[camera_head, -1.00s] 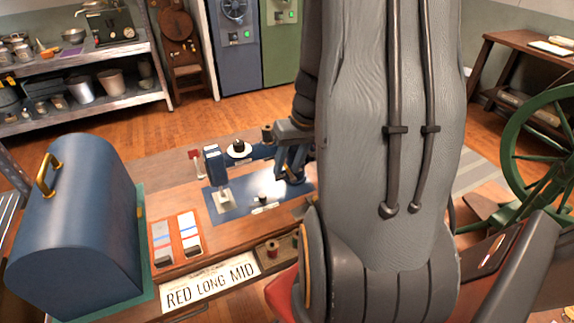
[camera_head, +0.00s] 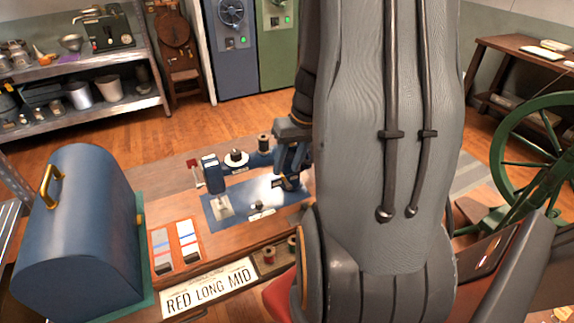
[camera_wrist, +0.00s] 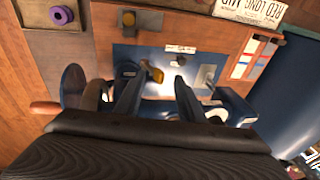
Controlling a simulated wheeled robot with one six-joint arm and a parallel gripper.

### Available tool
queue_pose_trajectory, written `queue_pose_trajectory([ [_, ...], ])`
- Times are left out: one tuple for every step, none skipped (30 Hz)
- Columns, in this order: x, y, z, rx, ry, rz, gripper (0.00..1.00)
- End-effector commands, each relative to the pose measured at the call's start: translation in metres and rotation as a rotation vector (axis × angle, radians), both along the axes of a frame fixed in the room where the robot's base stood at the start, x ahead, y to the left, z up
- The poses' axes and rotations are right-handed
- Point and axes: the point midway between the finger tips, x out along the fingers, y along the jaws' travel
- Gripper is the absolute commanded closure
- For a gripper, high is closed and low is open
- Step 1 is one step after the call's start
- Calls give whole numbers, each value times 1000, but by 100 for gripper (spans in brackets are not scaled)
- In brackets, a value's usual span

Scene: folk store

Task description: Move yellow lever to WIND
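A yellow lever (camera_wrist: 153,73) shows in the wrist view on the blue sewing machine, between my fingertips and nearer the left one. It is not clearly visible in the head view. The sewing machine (camera_head: 211,175) stands on a blue plate (camera_wrist: 150,52) set in the wooden table. My gripper (camera_wrist: 158,82) is open over the machine, its two fingers apart. I cannot tell whether a finger touches the lever. The gripper also shows in the head view (camera_head: 290,168), partly hidden by my arm. I cannot read any WIND marking.
A blue domed case (camera_head: 80,225) with a brass handle stands at the table's left. Thread cards (camera_head: 175,245) and a "RED LONG MID" sign (camera_head: 210,288) lie near the front. Thread spools (camera_head: 264,144) stand by the machine. A green wheel (camera_head: 545,145) is at right.

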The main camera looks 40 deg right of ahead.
Motion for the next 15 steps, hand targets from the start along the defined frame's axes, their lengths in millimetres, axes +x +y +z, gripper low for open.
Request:
queue_pose_trajectory([
  [-1,-1,6,0,-1,0,64],
  [-2,-1,8,0,-1,0,64],
  [-2,-2,11,0,-1,-1,64],
  [-3,-2,13,0,-1,-1,64],
  [-3,-2,15,0,-1,-1,64],
  [-3,-3,18,0,-1,-1,64],
  [-4,-3,20,0,-1,-1,64],
  [-4,-3,22,0,-1,-1,64],
  [-5,-4,25,0,-1,-1,64],
  [-5,-4,27,0,-1,-1,64],
  [-6,-5,29,0,-1,-1,64],
  [-6,-5,32,0,-1,-1,64],
  [-7,-5,34,0,-1,0,64],
  [-7,-6,36,0,-1,0,64],
  [-8,-6,39,0,-1,0,64],
])
